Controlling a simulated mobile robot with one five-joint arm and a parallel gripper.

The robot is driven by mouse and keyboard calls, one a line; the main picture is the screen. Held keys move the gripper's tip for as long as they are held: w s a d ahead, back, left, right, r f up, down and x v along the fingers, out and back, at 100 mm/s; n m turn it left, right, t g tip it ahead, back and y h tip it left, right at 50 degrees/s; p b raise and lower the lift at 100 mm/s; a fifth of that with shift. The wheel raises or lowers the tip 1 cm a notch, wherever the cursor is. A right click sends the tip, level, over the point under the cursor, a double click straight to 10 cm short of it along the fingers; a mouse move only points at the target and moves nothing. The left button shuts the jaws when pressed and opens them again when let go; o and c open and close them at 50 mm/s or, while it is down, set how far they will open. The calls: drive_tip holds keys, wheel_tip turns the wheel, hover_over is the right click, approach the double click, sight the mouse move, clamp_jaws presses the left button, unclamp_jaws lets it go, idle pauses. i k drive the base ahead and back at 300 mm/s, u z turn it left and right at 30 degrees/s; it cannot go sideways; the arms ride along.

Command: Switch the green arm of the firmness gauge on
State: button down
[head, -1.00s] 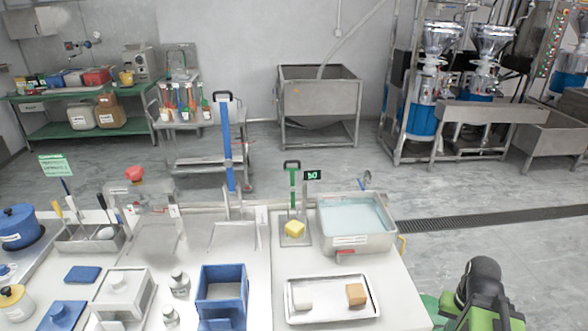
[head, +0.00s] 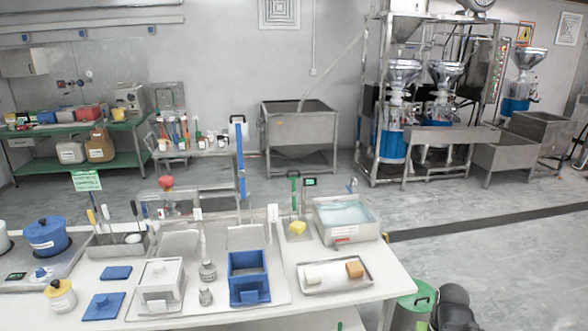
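The firmness gauge stands on the right part of the white table, with an upright green arm (head: 294,193) topped by a dark handle. A small dark display (head: 309,182) with green digits, too small to read surely, is beside the arm's top. A yellow block (head: 298,227) sits on the metal base plate at the foot of the arm. A black rounded part of my arm (head: 453,308) shows at the bottom right, well right of the gauge and apart from it. My gripper's fingers are not visible.
A steel basin (head: 344,233) of pale liquid stands right of the gauge. A tray (head: 335,285) with two blocks lies in front. A tall blue post (head: 240,165) stands to the left. A green bin (head: 412,308) stands right of the table. Open floor (head: 500,255) lies farther right.

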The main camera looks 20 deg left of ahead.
sight(294, 194)
drive_tip(key=u, duration=1.7)
drive_tip(key=i, duration=1)
drive_tip(key=z, duration=0.05)
